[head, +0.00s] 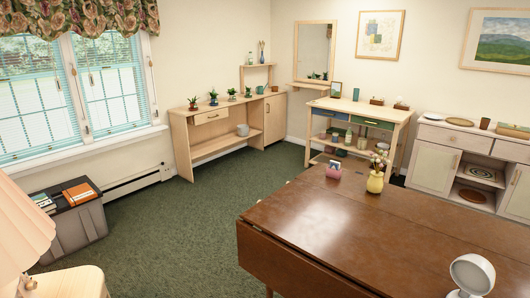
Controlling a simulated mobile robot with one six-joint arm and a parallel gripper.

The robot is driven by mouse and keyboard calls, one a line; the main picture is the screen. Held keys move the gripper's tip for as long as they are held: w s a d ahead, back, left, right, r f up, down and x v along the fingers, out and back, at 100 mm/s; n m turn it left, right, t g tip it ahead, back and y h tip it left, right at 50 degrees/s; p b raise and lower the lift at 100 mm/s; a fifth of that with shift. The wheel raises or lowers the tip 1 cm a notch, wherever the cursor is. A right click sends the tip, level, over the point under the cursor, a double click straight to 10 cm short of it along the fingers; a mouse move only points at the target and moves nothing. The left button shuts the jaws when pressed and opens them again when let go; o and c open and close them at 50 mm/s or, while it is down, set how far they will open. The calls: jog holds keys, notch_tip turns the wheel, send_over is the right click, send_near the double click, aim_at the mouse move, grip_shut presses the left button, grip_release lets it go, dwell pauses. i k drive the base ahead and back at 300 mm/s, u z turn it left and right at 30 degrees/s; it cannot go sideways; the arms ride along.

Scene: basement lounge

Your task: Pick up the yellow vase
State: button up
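The yellow vase (375,183) stands upright near the far edge of the brown wooden table (350,235). It is small and rounded, and pale flowers (380,160) rise from it. A pink holder (334,171) stands to its left on the same table, with a gap between them. My gripper is not in the head view, so I cannot see its state.
A white round lamp-like object (472,275) stands at the table's near right corner. A lampshade (22,230) and a grey crate with books (72,225) are at the left. Green carpet (185,235) is clear left of the table. Shelves line the far wall.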

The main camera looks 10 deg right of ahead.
aim_at(374, 184)
jog(key=u, duration=0.1)
jog(key=i, duration=1.45)
jog(key=u, duration=0.05)
